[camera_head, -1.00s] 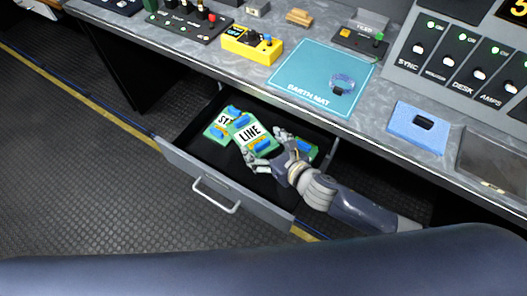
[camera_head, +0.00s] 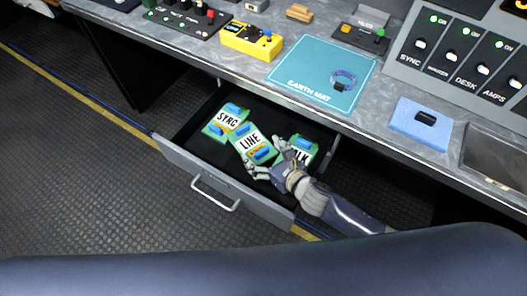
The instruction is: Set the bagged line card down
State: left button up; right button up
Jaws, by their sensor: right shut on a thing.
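The line card (camera_head: 248,137) is green with a white LINE label and blue parts. It is low in the open drawer (camera_head: 181,166), between the SYNC card (camera_head: 226,119) and the TALK card (camera_head: 307,143). I cannot tell whether it touches the drawer floor, and no bag can be made out around it. My right gripper (camera_head: 265,160) is shut on the line card at its near end, its fingers hiding part of that edge. My left gripper is not in view.
The drawer has a front handle (camera_head: 215,195) and dark bare floor at its left. Above it, the worktop holds a blue earth mat (camera_head: 310,70) with a coiled strap (camera_head: 343,80), a yellow tester (camera_head: 252,41) and a light-blue pad (camera_head: 422,122).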

jog(key=shift+f, duration=0.15)
jog(key=o, duration=1.1)
jog(key=shift+s+r+p, duration=0.1)
jog(key=shift+r+p, duration=0.35)
jog(key=shift+r, duration=0.3)
jog(key=v, duration=0.7)
jog(key=shift+s+f+b, duration=0.1)
jog(key=shift+b, duration=0.2)
